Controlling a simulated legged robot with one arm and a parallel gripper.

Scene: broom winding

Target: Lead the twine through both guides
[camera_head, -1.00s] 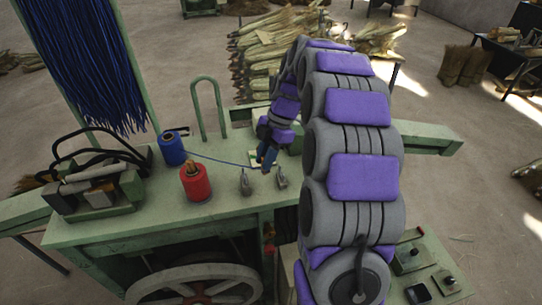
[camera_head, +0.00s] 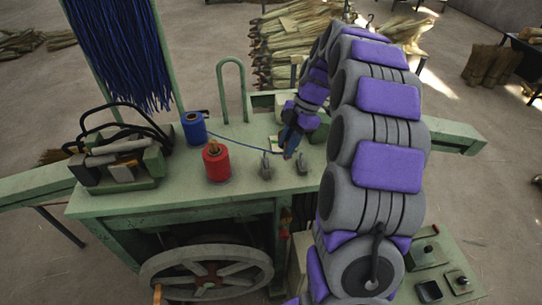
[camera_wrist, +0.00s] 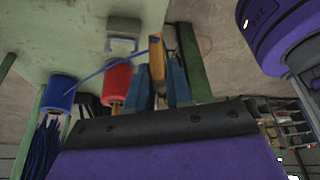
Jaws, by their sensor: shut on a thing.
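A blue twine spool (camera_head: 194,128) stands on the green bench. Its blue twine (camera_head: 240,143) runs right to my gripper (camera_head: 288,153). In the wrist view, the blue fingers of my gripper (camera_wrist: 160,85) are shut on a yellow-brown stick (camera_wrist: 156,58), and the twine (camera_wrist: 105,66) meets its top. Two small grey guides stand side by side, a left guide (camera_head: 266,166) and a right guide (camera_head: 303,165). My fingertips are low between or just behind them. The twine passes behind the left guide in the head view; I cannot tell whether it lies in either guide.
A red spool (camera_head: 217,164) stands left of the guides. A green hoop (camera_head: 232,88) rises behind them. A clamp-like machine (camera_head: 118,150) fills the bench's left end. Blue bristles (camera_head: 118,50) hang above it. The bench front (camera_head: 200,198) is bare.

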